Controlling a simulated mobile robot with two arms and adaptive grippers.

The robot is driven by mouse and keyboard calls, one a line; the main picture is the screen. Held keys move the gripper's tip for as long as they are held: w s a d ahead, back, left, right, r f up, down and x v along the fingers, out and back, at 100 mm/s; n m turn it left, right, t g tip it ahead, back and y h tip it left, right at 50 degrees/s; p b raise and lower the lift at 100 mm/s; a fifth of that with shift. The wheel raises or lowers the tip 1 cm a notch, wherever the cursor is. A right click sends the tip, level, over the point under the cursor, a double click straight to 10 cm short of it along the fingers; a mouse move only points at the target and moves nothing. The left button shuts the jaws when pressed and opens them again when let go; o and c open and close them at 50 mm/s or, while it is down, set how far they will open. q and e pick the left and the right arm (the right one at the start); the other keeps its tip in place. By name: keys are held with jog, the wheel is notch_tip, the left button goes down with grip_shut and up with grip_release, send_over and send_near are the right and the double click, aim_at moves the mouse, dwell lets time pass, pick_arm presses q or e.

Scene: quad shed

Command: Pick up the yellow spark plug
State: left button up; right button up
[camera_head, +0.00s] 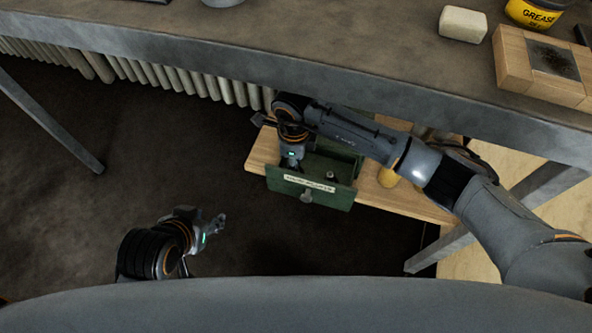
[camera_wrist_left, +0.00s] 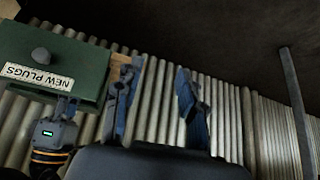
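No yellow spark plug can be made out in either view. A green drawer (camera_head: 308,194) with a white label stands open below the workbench. In the left wrist view its front (camera_wrist_left: 75,58) reads "NEW PLUGS". My right gripper (camera_head: 293,168) reaches down at the drawer's left part; its fingertips are hidden or too small to read. A small pale item (camera_head: 330,176) shows inside the drawer, too small to identify. My left gripper (camera_head: 217,226) is low at the left, apart from the drawer. In the left wrist view its two fingers (camera_wrist_left: 157,100) are spread and empty.
The drawer unit sits on a wooden shelf (camera_head: 262,155) under the grey workbench (camera_head: 330,50). A pale block (camera_head: 463,24), a grease tin (camera_head: 536,12) and a wooden frame (camera_head: 512,60) lie on the bench.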

grip_shut()
